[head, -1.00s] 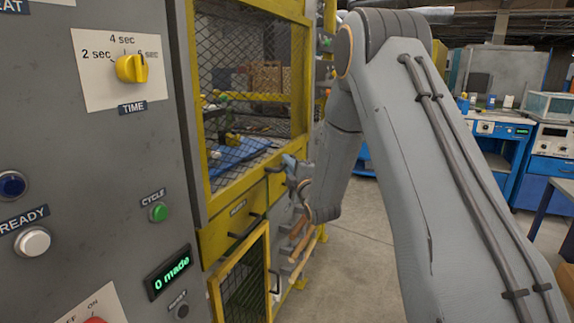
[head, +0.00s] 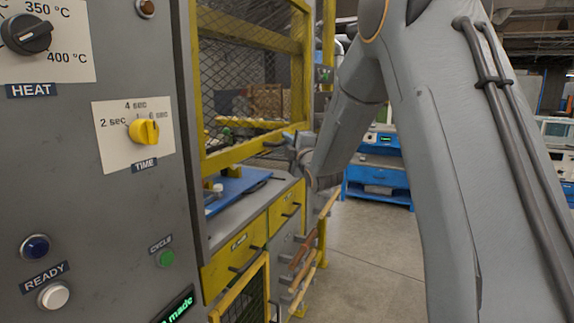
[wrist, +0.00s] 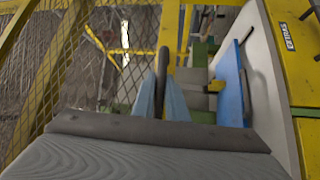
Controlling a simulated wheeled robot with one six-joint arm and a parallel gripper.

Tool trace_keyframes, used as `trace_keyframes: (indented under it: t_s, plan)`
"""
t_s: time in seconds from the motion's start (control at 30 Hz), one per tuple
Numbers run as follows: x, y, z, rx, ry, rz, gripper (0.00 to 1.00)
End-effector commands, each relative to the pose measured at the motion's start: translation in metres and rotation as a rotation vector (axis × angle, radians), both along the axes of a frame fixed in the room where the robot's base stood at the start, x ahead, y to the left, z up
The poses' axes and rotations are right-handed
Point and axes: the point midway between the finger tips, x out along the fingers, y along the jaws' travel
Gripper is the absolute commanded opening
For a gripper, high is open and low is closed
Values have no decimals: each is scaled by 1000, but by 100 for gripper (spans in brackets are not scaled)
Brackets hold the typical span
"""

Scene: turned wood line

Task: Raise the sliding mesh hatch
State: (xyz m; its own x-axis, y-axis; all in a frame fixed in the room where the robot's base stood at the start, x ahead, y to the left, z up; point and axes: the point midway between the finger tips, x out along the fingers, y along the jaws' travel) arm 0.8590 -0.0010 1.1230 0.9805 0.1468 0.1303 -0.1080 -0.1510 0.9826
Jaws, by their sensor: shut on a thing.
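The sliding mesh hatch (head: 250,80) is a yellow frame with dark wire mesh. Its bottom rail (head: 235,156) stands clear above the worktop, leaving an open gap beneath. My gripper (head: 292,138) is at the right end of that rail. In the wrist view, my gripper's blue-grey fingers (wrist: 161,100) are shut on a dark upright bar, the hatch handle (wrist: 162,70). The mesh also shows at the left of the wrist view (wrist: 60,70). My arm hides part of the machine's right side.
A blue plate (head: 238,186) lies on the grey worktop behind the gap. Yellow drawers (head: 285,208) with dark handles are below. A grey control panel (head: 90,200) stands close at left. Open floor (head: 365,250) lies to the right, with a blue cabinet (head: 375,180) beyond.

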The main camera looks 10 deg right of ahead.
Motion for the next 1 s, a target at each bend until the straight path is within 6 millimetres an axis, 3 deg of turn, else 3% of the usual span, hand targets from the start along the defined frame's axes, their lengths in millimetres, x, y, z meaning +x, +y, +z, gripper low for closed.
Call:
trace_keyframes:
  t_s: [0.03,0.1,0.4,0.6,0.8,1.0]
  plan:
    - [-1,0,26,0,-10,1,0]
    - [-1,0,51,-1,-10,0,0]
    - [-1,0,157,-1,-9,1,0]
    - [-1,0,218,-1,-7,0,0]
    - [-1,0,260,-1,-5,0,0]
    - [0,0,283,0,-4,0,0]
